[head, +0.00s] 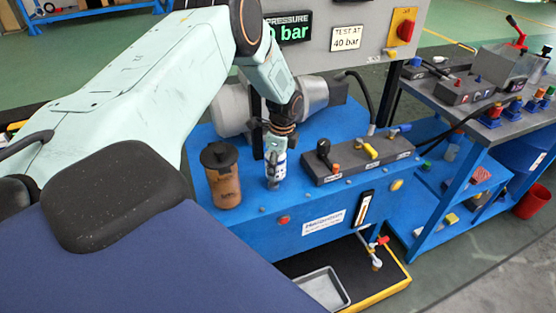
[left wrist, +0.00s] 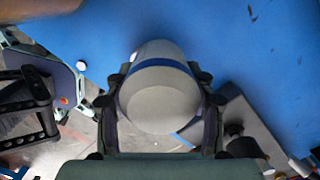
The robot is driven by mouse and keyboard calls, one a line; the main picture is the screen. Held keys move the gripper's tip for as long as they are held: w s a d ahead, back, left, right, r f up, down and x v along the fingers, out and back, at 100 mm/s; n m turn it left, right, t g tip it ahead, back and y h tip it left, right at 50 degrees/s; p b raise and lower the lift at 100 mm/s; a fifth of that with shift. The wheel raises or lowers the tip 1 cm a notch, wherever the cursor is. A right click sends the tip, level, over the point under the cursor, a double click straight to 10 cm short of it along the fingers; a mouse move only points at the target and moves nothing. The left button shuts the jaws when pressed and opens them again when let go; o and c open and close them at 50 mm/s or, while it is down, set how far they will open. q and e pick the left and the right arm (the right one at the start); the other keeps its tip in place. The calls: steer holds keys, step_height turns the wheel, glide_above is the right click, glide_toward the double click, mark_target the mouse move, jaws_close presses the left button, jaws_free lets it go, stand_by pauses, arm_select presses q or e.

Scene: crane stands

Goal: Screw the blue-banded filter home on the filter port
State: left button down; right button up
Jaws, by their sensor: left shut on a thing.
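The blue-banded filter (head: 275,170) is a pale cylinder with blue markings. It stands roughly upright at the front of the blue bench, below my left gripper (head: 278,140). In the left wrist view the filter (left wrist: 160,100) shows its rounded grey end, with a blue band beyond it. The dark fingers of my left gripper (left wrist: 160,85) press on both its sides, shut on it. The filter port is hidden under the filter, so I cannot tell whether the threads are engaged.
A brown canister with a black lid (head: 221,176) stands close left of the filter. A dark valve block (head: 358,162) is close on the right. A grey motor (head: 312,95) lies behind. A metal tray (head: 322,288) is below the bench front.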

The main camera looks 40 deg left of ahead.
arm_select(q)
steer(key=shift+s+d+p, duration=0.15)
steer(key=shift+s+p, duration=0.4)
steer(key=shift+p, duration=0.15)
steer(key=shift+s+d+p, duration=0.15)
steer(key=shift+s+p, duration=0.4)
steer(key=shift+p, duration=0.15)
steer(key=shift+d+n, duration=0.1)
steer(key=shift+n, duration=0.4)
steer(key=shift+w+d+n, duration=0.1)
steer(key=shift+d+n, duration=0.05)
steer(key=shift+n, duration=0.15)
steer(key=shift+f, duration=0.45)
stand_by(0.4)
steer(key=m+b, duration=0.1)
steer(key=m, duration=0.2)
steer(key=shift+m, duration=0.4)
steer(key=shift+m+b, duration=0.3)
steer(key=shift+m, duration=0.4)
steer(key=shift+t, duration=0.3)
